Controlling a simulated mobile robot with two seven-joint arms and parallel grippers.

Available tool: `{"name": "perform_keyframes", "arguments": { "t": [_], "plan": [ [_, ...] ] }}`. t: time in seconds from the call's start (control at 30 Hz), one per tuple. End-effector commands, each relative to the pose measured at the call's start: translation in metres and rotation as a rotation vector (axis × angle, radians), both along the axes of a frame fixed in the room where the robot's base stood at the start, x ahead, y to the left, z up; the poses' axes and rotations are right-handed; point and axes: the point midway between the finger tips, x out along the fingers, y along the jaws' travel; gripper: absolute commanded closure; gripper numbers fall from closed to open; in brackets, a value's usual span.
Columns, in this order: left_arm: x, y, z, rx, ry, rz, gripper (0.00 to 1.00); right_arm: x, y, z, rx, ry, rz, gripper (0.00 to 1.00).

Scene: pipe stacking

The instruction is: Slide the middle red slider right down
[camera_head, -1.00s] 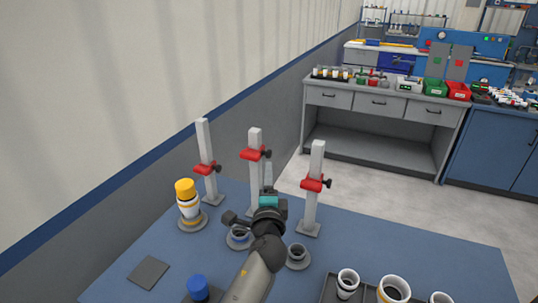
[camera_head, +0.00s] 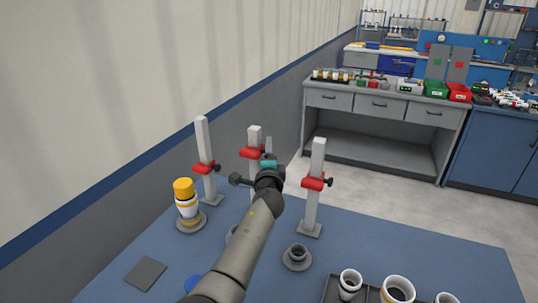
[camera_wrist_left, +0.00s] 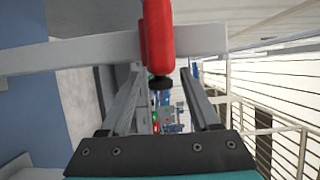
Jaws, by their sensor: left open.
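The middle red slider (camera_head: 251,153) sits high on the middle grey post (camera_head: 255,132) in the head view. In the left wrist view the red slider (camera_wrist_left: 158,35) fills the top centre, across the grey post (camera_wrist_left: 90,50), with its black knob (camera_wrist_left: 160,83) lying between the fingers in the picture. My left gripper (camera_head: 268,146) is open at the slider's right side; its two fingers (camera_wrist_left: 160,75) are apart in the wrist view. I cannot tell whether they touch the slider. My left arm hides the lower middle post. My right gripper is out of view.
Left and right posts carry red sliders (camera_head: 203,168) and (camera_head: 313,183). A yellow-capped pipe stack (camera_head: 186,205) stands at left, a grey pipe base (camera_head: 297,257) at right. A tray (camera_head: 331,291) holds white pipes (camera_head: 348,283). A grey square (camera_head: 146,273) lies on the blue table.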

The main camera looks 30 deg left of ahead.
Motion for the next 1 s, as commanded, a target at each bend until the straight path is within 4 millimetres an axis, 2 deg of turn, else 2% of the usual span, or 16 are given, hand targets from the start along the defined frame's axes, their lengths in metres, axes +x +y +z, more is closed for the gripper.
{"name": "perform_keyframes", "arguments": {
  "t": [0.27, 0.83, 1.0],
  "plan": [
    [0.001, 0.0006, 0.0007, 0.0, -0.001, 0.0, 0.37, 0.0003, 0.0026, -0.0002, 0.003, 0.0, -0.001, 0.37],
    [0.0008, 0.0003, 0.0005, 0.0, -0.001, 0.0, 0.99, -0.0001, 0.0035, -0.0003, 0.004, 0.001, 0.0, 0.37],
    [0.0008, 0.0002, 0.0006, 0.0, -0.001, 0.0, 1.0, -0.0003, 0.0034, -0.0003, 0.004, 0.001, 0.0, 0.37]
  ]
}}
